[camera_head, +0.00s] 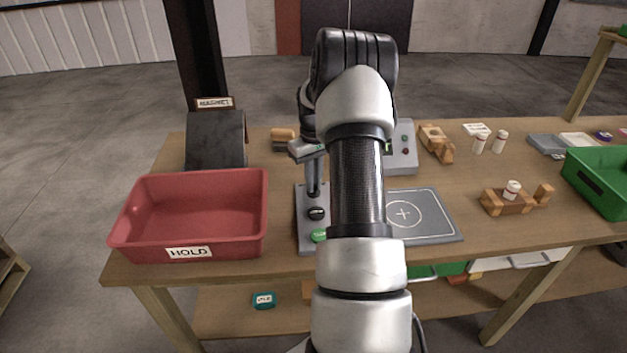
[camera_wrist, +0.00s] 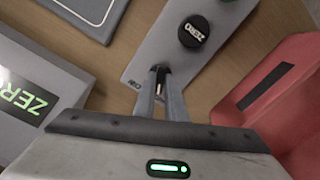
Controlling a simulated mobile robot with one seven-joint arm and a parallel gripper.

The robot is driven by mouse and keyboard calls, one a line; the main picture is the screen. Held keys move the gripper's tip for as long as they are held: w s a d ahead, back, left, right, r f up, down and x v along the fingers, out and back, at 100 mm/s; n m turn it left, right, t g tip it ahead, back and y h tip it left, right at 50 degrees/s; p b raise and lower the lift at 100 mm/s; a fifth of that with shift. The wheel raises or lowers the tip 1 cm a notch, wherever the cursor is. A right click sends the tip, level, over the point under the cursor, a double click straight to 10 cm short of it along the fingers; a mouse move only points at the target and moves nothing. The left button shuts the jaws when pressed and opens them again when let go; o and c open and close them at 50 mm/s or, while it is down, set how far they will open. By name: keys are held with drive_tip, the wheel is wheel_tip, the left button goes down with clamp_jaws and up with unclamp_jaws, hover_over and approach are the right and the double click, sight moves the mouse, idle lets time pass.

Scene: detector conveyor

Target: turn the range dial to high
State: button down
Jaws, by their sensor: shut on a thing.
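A light grey control panel (camera_head: 306,240) stands on the table beside the red bin, partly hidden by my arm. It also shows in the wrist view (camera_wrist: 215,50). My gripper (camera_head: 314,190) points down at the panel's far end.
The red HOLD bin (camera_head: 188,253) is close on the left. A green button (camera_head: 319,236) is at the panel's near end. A grey plate with a cross (camera_head: 430,228) lies to the right. A display with green letters (camera_wrist: 36,103) is near my gripper.

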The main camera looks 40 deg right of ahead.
drive_tip(key=shift+w+r+n, duration=0.1)
drive_tip(key=shift+n, duration=1.6)
drive_tip(key=c, duration=1.8)
unclamp_jaws()
wheel_tip(320, 180, up, 17)
drive_tip(key=p, duration=0.1)
drive_tip(key=shift+r, duration=0.2)
